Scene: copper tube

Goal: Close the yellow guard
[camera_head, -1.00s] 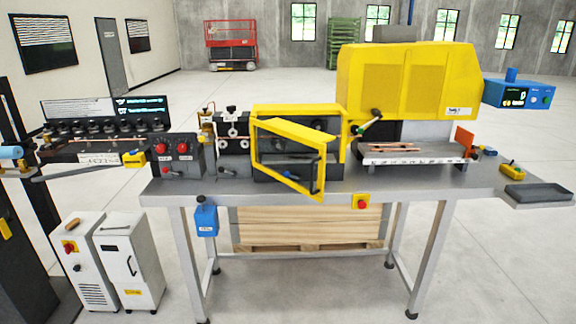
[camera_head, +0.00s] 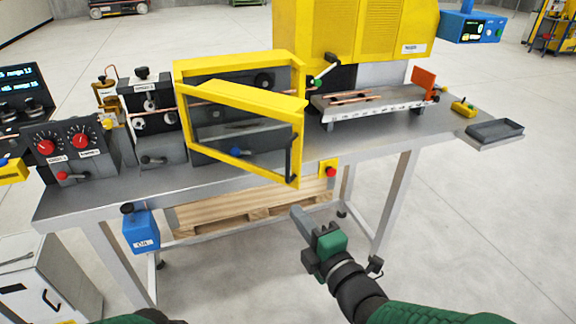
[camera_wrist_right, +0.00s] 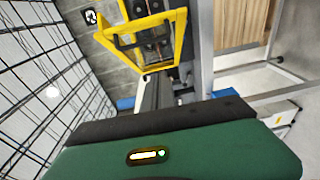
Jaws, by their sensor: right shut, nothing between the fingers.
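The yellow guard (camera_head: 240,89) is a framed clear door on the yellow housing (camera_head: 228,65) over the bench. It stands swung open toward me, with a black handle (camera_head: 291,158) on its right edge. The guard also shows in the right wrist view (camera_wrist_right: 139,35), near the top. My right gripper (camera_head: 299,215) is shut and empty, in front of the bench edge, below and apart from the handle. My left gripper is not in view; only a dark green bit of my arm shows at the bottom edge.
A red stop button (camera_head: 330,171) on a yellow plate sits on the bench's front edge. A blue box (camera_head: 141,231) hangs from the front left. A grey tray (camera_head: 494,132) lies at the right end. The floor right of my arm is clear.

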